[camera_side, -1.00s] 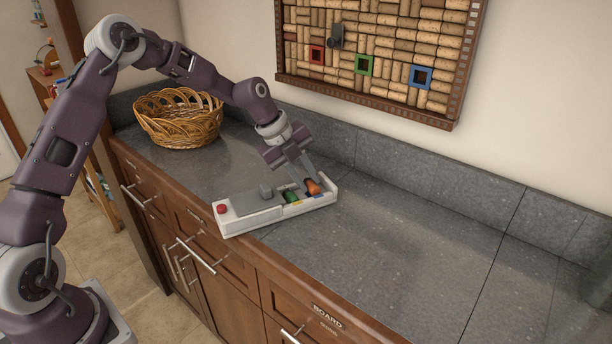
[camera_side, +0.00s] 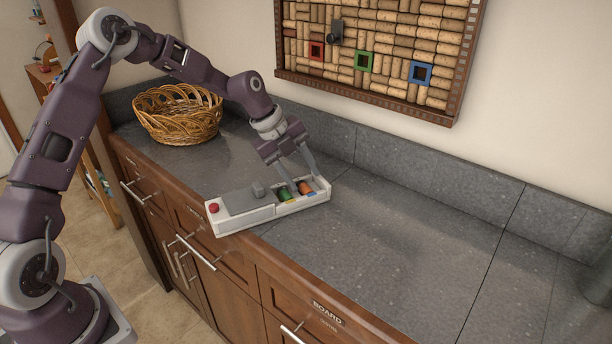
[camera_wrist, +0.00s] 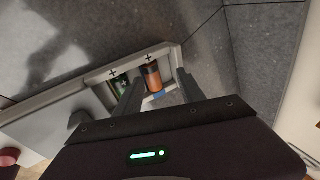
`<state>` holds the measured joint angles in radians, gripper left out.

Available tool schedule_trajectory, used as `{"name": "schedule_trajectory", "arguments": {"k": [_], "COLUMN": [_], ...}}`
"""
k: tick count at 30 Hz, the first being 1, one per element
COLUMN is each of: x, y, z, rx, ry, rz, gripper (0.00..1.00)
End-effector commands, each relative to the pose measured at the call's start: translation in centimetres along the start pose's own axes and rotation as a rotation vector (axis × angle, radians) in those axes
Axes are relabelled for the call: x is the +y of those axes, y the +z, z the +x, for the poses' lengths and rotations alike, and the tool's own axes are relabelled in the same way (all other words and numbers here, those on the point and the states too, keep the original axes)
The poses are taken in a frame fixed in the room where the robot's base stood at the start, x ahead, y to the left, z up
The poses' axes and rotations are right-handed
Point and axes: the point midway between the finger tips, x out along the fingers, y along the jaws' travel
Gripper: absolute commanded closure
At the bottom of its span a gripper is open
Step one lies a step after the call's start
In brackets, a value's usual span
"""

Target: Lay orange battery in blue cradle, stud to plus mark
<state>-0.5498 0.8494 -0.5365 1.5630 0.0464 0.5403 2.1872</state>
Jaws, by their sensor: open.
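The orange battery (camera_side: 305,188) lies in the right-hand compartment of the white battery box, over a blue mark; it also shows in the wrist view (camera_wrist: 152,78). A plus mark is visible at the compartment's far end in the wrist view. Which end has the stud is too small to tell. The blue cradle (camera_wrist: 158,96) shows only as a small blue patch by the battery's near end. My gripper (camera_side: 303,180) is open, its fingers still low at the box, one on each side of the orange battery (camera_wrist: 160,86).
A green battery (camera_side: 285,195) lies in the neighbouring compartment, close to my left finger. The box (camera_side: 248,226) has a grey cover and a red button (camera_side: 214,208) and sits at the counter's front edge. A wicker basket (camera_side: 178,116) stands behind. The counter to the right is clear.

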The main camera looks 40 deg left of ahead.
Motion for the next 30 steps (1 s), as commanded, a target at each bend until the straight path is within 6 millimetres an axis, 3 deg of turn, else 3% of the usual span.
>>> {"name": "schedule_trajectory", "arguments": {"k": [3,8,21,23,26,30], "x": [-0.3,-0.4,-0.5,-0.2,1.5,6.6], "y": [0.1,0.0,-0.5,-1.7,-5.8,-11.9], "z": [-2.9,-5.2,-6.1,-7.1,-11.0,-18.0], "rx": [-0.006,-0.005,-0.012,-0.036,-0.136,-0.31], "ry": [-0.009,-0.013,-0.01,0.012,0.059,0.014], "rz": [0.0,0.001,-0.008,-0.053,-0.246,-0.694], "gripper": [0.54,0.54,0.54,0.54,0.54,0.54]}}
